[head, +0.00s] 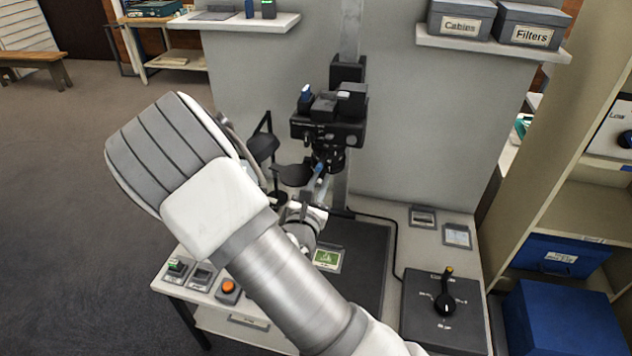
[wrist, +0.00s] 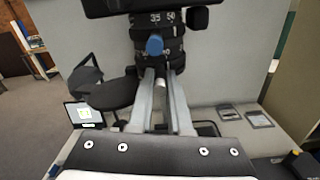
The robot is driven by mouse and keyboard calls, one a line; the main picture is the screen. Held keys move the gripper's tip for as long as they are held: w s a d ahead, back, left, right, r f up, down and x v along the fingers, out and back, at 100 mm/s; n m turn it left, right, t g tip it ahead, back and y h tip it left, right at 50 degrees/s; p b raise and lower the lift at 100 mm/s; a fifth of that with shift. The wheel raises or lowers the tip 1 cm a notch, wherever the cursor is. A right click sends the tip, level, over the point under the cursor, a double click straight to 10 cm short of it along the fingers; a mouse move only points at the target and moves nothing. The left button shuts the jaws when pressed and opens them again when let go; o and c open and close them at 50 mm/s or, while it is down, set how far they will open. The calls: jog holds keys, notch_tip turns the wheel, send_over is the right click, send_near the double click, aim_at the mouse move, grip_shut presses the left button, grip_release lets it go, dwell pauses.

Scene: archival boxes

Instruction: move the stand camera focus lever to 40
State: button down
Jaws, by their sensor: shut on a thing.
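The stand camera (head: 330,120) is a black camera mounted on a grey column, with its lens pointing down. In the wrist view its lens (wrist: 158,35) shows stacked rings, the upper one with white marks that include 35 and 50. Smaller marks on a lower ring are too blurred to read. The blue-tipped focus lever (wrist: 154,45) sticks out from the lens toward me. My gripper (wrist: 157,72) is shut on the lever, its two fingers meeting just below the blue tip. In the head view my gripper (head: 317,186) is partly hidden behind my arm, just below the lens.
A black control panel with a lever (head: 445,300) stands to the right. A shelf (head: 490,44) holds grey boxes.

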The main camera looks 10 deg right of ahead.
jog(key=c, duration=0.8)
grip_release()
jog(key=shift+c, duration=0.2)
jog(key=p+v, duration=0.3)
jog(key=v, duration=1.4)
jog(key=shift+s, duration=0.2)
jog(key=shift+a, duration=0.1)
